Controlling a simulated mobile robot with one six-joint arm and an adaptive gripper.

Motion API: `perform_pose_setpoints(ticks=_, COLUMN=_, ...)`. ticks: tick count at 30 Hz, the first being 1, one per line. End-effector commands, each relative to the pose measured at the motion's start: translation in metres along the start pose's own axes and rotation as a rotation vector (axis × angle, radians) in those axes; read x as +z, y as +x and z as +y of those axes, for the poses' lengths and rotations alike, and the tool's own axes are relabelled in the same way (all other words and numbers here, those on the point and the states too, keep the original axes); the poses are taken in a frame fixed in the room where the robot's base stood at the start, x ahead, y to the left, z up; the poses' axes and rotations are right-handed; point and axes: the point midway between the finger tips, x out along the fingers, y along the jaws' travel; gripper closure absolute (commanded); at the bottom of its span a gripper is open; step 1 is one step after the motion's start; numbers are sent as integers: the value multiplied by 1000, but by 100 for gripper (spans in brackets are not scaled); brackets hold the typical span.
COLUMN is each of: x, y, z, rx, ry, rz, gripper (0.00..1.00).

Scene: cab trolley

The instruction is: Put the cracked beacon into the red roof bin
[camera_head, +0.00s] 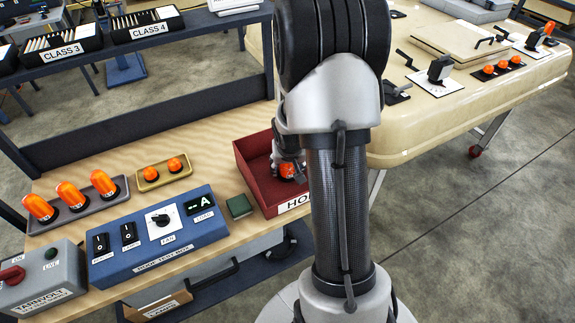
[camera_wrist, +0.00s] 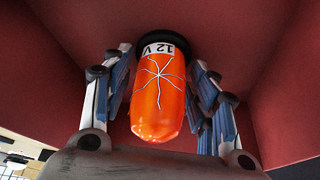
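The red roof bin (camera_head: 252,165) stands at the right end of the wooden bench, its front label partly hidden by my arm. The cracked beacon (camera_wrist: 158,95), an orange dome with a white star-shaped crack and a "12 V" mark on its black base, is inside the bin, base toward the floor. It also shows in the head view (camera_head: 288,171), partly covered. My gripper (camera_wrist: 163,62) reaches down into the bin with one finger on each side of the beacon. Narrow gaps show between fingers and beacon, so it looks open.
A grey tray (camera_head: 81,217) holds three orange beacons; a tan tray (camera_head: 150,184) holds two small ones. A blue test box (camera_head: 160,245), a green block (camera_head: 239,206) and a grey box (camera_head: 40,278) line the bench front. A cream cab roof (camera_head: 430,115) stands at right.

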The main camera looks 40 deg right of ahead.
Motion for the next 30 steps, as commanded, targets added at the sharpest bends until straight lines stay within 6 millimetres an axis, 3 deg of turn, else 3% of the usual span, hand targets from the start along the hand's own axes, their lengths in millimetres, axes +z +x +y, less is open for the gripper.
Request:
perform_pose_setpoints(ticks=14, x=-2, y=-5, z=0, rx=0, ry=-1, rz=0, gripper=40)
perform_pose_setpoints(ticks=24, x=-4, y=-76, z=0, rx=0, ry=0, rz=4, gripper=40)
perform_pose_setpoints(ticks=30, x=-3, y=-110, z=0, rx=0, ry=0, rz=2, gripper=40)
